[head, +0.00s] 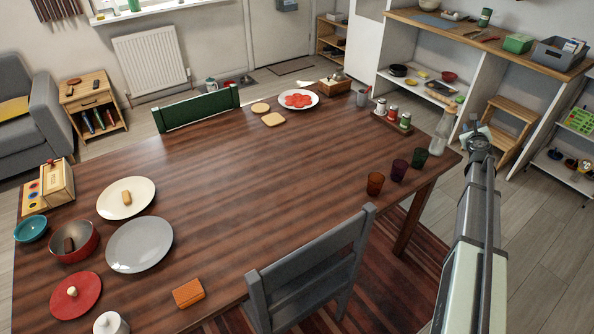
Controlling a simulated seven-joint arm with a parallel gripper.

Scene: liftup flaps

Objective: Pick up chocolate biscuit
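A small dark brown bar, which looks like the chocolate biscuit (68,244), leans inside a red bowl (88,252) at the left of the wooden table. A lighter tan biscuit (126,198) lies on a cream plate (112,206) just behind the bowl. My gripper (478,134) is at the far right, beyond the table's right edge, far from the dark bar. It is small and seen from behind along my arm, so its fingers cannot be made out clearly.
A grey plate (140,246), red lid (75,296), teal bowl (31,229) and wooden box (57,184) surround the red bowl. An orange block (188,292) lies near the front edge. Glasses (398,170) stand at the right. The table's middle is clear. A grey chair (310,265) stands in front.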

